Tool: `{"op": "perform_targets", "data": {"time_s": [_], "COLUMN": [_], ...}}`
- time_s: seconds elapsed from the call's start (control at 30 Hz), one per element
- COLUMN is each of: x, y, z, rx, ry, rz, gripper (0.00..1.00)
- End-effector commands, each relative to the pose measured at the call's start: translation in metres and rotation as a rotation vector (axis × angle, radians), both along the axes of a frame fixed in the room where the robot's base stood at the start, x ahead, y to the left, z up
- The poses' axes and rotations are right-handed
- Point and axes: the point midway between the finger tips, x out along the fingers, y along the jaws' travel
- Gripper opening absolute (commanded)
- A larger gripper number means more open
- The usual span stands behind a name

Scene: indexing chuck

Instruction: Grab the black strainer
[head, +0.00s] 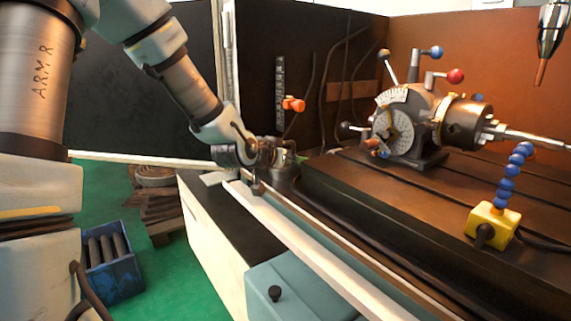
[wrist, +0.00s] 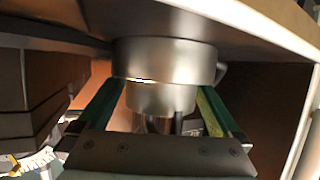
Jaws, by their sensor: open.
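A dark grey, stepped round metal piece (wrist: 165,62), which seems to be the black strainer, fills the middle of the wrist view. It has a wide band and a narrower band. My gripper (wrist: 157,88) is open, with one green-edged finger on each side of the narrower band. Whether the fingers touch it I cannot tell. In the head view my gripper (head: 268,152) is at the back end of the pale rail, beside a small grey round thing (head: 286,160) that looks like the same piece. My gripper partly hides it there.
The dark machine table (head: 340,205) bears the indexing chuck (head: 405,125) and a yellow block with a blue hose (head: 492,222). The pale rail (head: 300,236) runs along its left edge. An orange knob (head: 293,104) is just above my gripper. A blue crate (head: 112,272) stands on the green floor.

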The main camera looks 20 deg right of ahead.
Motion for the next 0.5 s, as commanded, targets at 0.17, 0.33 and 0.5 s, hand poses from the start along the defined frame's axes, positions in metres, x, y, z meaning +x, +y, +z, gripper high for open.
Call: {"op": "perform_targets", "data": {"time_s": [0.17, 0.33, 0.5], "x": [0.0008, 0.0007, 0.0007], "y": [-0.0009, -0.0009, -0.0008], "z": [-0.0008, -0.0007, -0.0006], "rx": [0.001, 0.001, 0.000], "ry": [0.000, 0.001, 0.000], "rz": [0.001, 0.000, 0.000], "gripper": [1.00, 0.88, 0.69]}}
